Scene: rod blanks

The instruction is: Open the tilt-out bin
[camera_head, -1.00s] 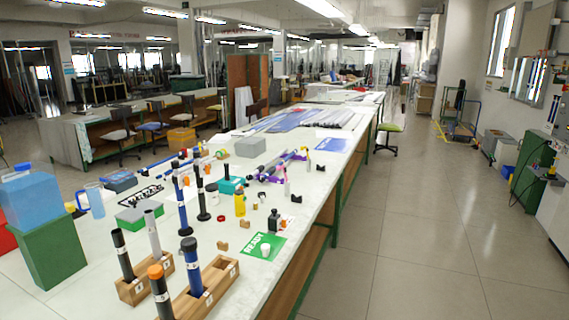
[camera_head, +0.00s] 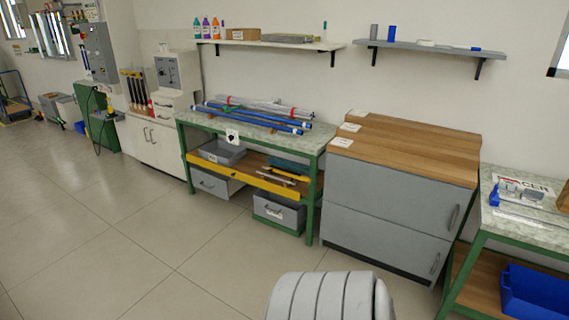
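A grey cabinet (camera_head: 385,190) with a wooden top stands right of centre in the head view. It has two stacked grey fronts: an upper front (camera_head: 395,180) and a lower front (camera_head: 375,236). Each has a dark handle near its right edge, an upper handle (camera_head: 453,217) and a lower handle (camera_head: 435,263). Both fronts look closed. I cannot tell from this view which front is the tilt-out bin. Neither of my grippers is in view.
A green-framed table (camera_head: 318,165) with blue rods stands left of the cabinet, with grey bins (camera_head: 279,212) below. Another green-framed bench (camera_head: 530,222) with a blue bin (camera_head: 535,292) stands at right. Shelves (camera_head: 420,46) hang above. Floor (camera_head: 150,250) at left is clear.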

